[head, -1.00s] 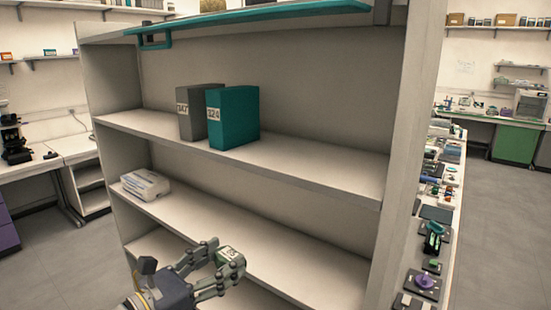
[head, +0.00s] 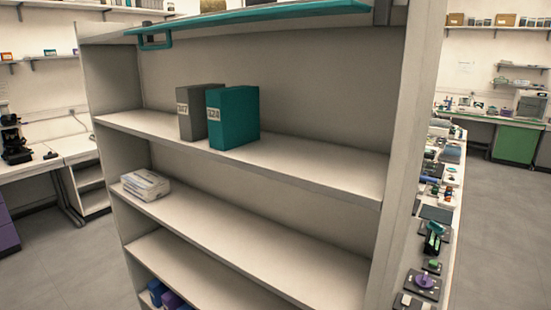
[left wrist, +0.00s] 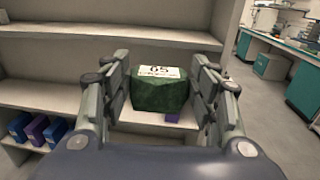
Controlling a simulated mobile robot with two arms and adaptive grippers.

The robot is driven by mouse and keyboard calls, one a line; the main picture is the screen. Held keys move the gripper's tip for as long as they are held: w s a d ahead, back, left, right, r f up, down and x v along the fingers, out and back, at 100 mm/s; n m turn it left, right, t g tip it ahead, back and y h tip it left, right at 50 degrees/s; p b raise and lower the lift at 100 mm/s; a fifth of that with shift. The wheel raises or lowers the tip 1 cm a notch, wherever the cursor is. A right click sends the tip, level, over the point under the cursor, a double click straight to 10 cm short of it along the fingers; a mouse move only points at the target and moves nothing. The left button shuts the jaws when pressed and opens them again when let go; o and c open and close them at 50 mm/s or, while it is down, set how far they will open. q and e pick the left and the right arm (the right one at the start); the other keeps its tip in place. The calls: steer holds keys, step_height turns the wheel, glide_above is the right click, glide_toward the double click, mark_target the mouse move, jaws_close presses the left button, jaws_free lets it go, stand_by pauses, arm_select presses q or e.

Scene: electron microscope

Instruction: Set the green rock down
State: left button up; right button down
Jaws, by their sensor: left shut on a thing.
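In the head view neither the rock nor my left gripper shows. My right gripper shows in neither view.
The shelf unit (head: 230,215) holds a grey box (head: 190,115), a teal box (head: 233,117) and a white box (head: 146,185). Blue and purple boxes (head: 170,298) stand low at the left. Much of the middle shelves is bare. A cluttered bench (head: 440,215) stands at the right.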

arm_select(q)
steer(key=a+n+t+y, duration=0.1)
steer(key=n+y, duration=0.1)
steer(key=y, duration=0.1)
steer(key=w+a+r+n+y, duration=0.1)
steer(key=n+y, duration=0.1)
steer(key=y, duration=0.1)
steer(key=a+r+n+t+y, duration=0.1)
steer(key=n+y, duration=0.1)
steer(key=y, duration=0.1)
steer(key=shift+w+a+t, duration=0.25)
steer(key=shift+a+t, duration=0.05)
steer(key=shift+a, duration=0.1)
stand_by(0.4)
